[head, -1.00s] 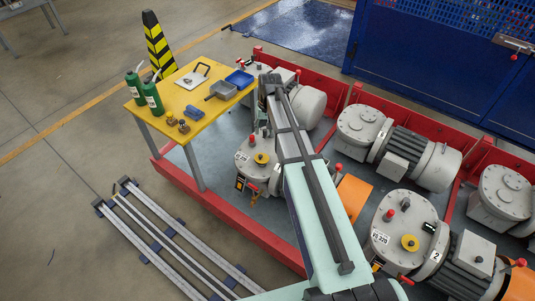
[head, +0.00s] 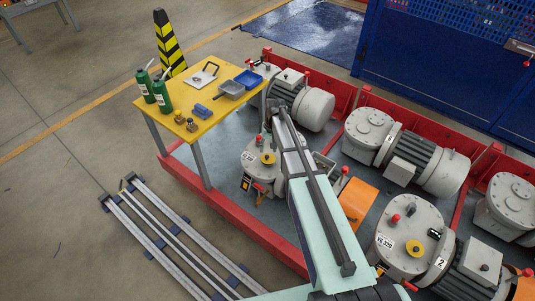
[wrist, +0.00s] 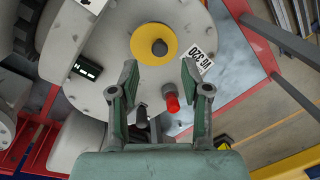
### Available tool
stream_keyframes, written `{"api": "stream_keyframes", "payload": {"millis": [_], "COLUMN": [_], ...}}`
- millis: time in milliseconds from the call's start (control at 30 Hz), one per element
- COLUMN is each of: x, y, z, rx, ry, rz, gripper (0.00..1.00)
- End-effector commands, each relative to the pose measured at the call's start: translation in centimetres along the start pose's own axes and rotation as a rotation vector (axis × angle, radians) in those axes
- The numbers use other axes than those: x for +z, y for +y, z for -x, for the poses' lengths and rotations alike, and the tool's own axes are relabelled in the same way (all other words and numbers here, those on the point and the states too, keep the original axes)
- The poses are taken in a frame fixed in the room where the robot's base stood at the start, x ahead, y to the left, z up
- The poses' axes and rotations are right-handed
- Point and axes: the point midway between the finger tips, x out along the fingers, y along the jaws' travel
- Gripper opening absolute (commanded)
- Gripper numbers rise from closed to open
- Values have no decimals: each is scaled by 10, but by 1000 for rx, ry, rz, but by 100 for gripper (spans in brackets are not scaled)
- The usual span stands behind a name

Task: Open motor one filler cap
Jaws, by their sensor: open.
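The grey gearbox of the left motor (head: 254,172) stands beside the yellow table; its number does not show. On its top are a yellow round cap (head: 268,158) and a red-topped plug (head: 259,141). My gripper (wrist: 158,74) is open and empty over the gearbox top. Its fingertips point towards the yellow cap, and the red plug shows between the fingers. My arm hides the gripper in the head view.
Motor two (head: 405,238) stands at right. A red frame edge (head: 232,222) surrounds the motors. An orange cover (head: 358,198) is right of my arm.

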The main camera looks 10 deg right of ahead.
Motion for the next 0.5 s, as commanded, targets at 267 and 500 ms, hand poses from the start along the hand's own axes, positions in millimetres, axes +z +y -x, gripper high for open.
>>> {"api": "stream_keyframes", "payload": {"millis": [267, 500], "x": [0, 0], "y": [0, 0], "z": [-37, -45], "rx": [0, 0], "ry": [0, 0], "rz": [0, 0], "gripper": [47, 47]}}
